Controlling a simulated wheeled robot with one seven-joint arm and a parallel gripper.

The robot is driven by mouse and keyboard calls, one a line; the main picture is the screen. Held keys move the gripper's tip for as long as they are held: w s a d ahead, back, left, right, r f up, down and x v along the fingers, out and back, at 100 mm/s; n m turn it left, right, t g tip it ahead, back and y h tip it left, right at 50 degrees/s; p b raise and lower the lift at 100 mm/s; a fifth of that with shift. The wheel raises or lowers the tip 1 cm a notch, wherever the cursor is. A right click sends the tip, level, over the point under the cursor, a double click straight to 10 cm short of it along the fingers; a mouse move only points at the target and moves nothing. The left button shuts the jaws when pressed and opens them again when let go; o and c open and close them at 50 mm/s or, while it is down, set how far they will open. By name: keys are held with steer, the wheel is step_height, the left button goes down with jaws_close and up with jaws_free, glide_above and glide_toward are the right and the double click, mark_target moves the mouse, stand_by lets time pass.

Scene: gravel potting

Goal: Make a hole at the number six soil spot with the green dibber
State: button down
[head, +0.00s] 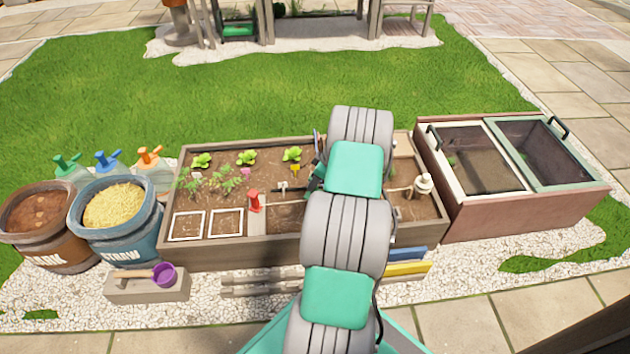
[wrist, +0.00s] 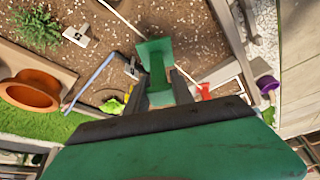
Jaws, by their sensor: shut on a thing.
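My gripper (wrist: 160,88) is shut on the green dibber (wrist: 155,58), seen in the wrist view between the dark fingers. The dibber's lower end and its contact with the soil cannot be made out. Brown soil (wrist: 170,22) lies beyond it. A small white tag with a dark mark (wrist: 75,37) stands on the soil at upper left; I cannot read its number, and I cannot tell which spot is number six. In the head view my arm hides the gripper's tips and part of the wooden planter bed (head: 215,255).
Seedlings (head: 247,157) and a red object (head: 255,201) stand in the bed. A cold frame (head: 520,215) stands at right. An orange pot (wrist: 30,92) shows in the wrist view.

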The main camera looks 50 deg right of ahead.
mark_target(317, 189)
steer(key=shift+f, duration=0.15)
steer(key=shift+f+b, duration=2)
steer(key=shift+f, duration=0.95)
steer(key=shift+r, duration=0.1)
steer(key=shift+r+p, duration=3.15)
steer(key=shift+r, duration=1.95)
